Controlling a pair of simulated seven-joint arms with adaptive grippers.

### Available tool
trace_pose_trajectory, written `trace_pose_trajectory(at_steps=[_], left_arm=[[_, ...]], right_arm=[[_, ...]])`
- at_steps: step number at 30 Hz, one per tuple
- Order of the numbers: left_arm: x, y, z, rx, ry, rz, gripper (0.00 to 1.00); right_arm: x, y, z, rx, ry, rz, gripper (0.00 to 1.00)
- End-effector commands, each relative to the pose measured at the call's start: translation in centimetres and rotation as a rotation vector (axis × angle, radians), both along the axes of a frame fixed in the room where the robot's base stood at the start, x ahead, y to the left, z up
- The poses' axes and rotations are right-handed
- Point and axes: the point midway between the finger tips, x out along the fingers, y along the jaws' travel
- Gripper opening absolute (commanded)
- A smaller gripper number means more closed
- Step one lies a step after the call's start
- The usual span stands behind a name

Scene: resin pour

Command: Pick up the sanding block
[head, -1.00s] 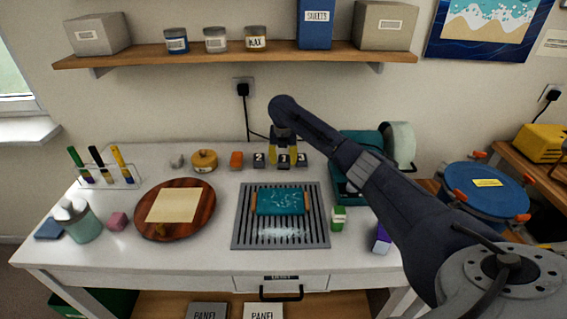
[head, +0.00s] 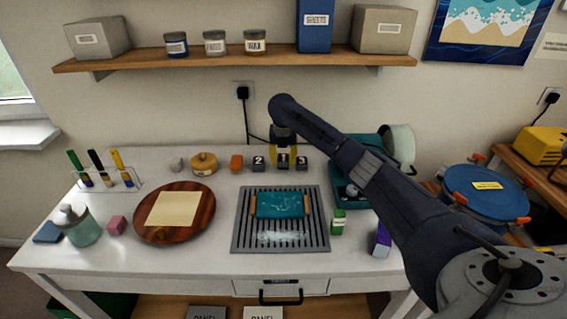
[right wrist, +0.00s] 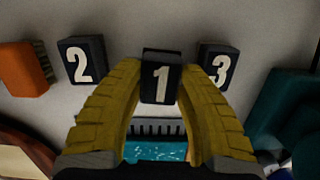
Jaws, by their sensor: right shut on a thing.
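My right gripper (right wrist: 160,78) is shut on the dark block marked 1 (right wrist: 160,84), its yellow fingers on both sides of it. In the head view this block (head: 283,161) stands between the blocks marked 2 (head: 258,164) and 3 (head: 302,164); I cannot tell whether it is lifted. An orange block with a dark, ridged side (right wrist: 22,70) lies left of block 2, apart from the gripper; it also shows in the head view (head: 236,162). I cannot tell for sure that it is the sanding block. My left gripper is out of view.
In front of the gripper is a grey slatted rack (head: 242,238) with a teal panel (head: 280,205) on it. A teal bin (head: 366,148) stands to the right. A round wooden board (head: 148,232) is on the left. A shelf (head: 190,56) runs above the table.

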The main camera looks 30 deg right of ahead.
Motion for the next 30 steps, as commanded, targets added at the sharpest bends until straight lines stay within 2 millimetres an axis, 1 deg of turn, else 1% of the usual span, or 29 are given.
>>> trace_pose_trajectory(at_steps=[9, 11, 17, 30], left_arm=[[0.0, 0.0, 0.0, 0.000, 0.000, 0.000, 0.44], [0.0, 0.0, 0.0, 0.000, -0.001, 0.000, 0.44], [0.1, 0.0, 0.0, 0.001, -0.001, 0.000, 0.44], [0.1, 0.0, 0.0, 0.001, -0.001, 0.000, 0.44]], right_arm=[[-0.1, 0.0, 5.7, -0.002, -0.003, 0.001, 0.06], [-1.0, 0.5, 5.2, -0.003, 0.000, 0.004, 0.06], [-3.9, 2.2, 5.2, -0.004, -0.001, 0.005, 0.06], [-11.8, 7.0, 5.2, -0.002, -0.001, 0.004, 0.06]])
